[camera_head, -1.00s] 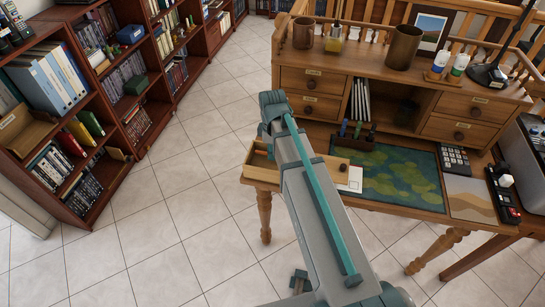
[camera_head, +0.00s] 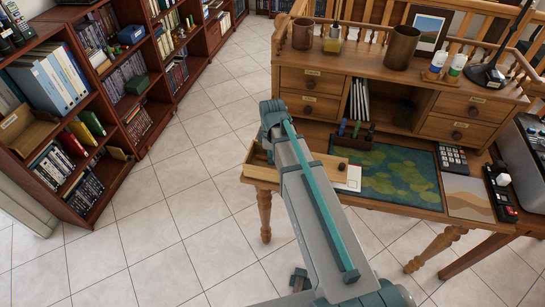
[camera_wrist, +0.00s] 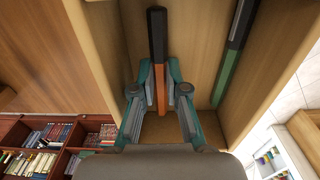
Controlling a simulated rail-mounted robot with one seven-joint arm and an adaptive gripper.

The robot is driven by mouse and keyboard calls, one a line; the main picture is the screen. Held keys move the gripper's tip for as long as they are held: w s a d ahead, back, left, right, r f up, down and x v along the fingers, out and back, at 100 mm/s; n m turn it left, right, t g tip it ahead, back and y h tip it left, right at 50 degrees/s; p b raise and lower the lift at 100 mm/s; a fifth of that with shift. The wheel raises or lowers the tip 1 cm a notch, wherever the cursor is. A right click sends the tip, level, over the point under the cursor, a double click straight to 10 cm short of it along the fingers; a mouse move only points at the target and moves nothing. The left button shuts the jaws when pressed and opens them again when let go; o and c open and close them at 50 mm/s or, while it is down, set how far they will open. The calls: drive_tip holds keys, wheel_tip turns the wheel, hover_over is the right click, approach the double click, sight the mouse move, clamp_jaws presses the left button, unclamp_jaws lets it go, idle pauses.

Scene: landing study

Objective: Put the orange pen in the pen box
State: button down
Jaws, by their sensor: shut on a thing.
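The orange pen (camera_wrist: 160,92) with a dark end shows upright in the middle of the wrist view. My gripper (camera_wrist: 162,78) is shut on it, one finger on each side. A light wooden open box, which I take to be the pen box (camera_wrist: 268,75), has walls on both sides of the gripper and pen. I cannot tell whether the pen touches its floor. A green pen (camera_wrist: 229,68) with a dark end lies in this box to the right, apart from the orange pen. The box (camera_head: 262,174) sits at the desk's left edge in the head view, where my arm hides the gripper and pen.
A dark holder (camera_head: 352,142) with blue and green items stands on the desk behind my arm. A white card (camera_head: 349,179) and a green-blue mat (camera_head: 400,176) lie to the right. Desk drawers (camera_head: 309,105) rise behind. Bookshelves (camera_head: 75,120) stand left, with open tiled floor between.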

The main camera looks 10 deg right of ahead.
drive_tip(key=c, duration=1.5)
unclamp_jaws()
drive_tip(key=shift+s+f, duration=0.35)
drive_tip(key=shift+f, duration=0.4)
drive_tip(key=shift+r, duration=0.15)
drive_tip(key=shift+w+r, duration=0.25)
drive_tip(key=shift+r, duration=0.25)
wheel_tip(320, 180, up, 12)
drive_tip(key=shift+w+r+b, duration=0.1)
drive_tip(key=shift+w+b, duration=0.05)
drive_tip(key=shift+b, duration=0.5)
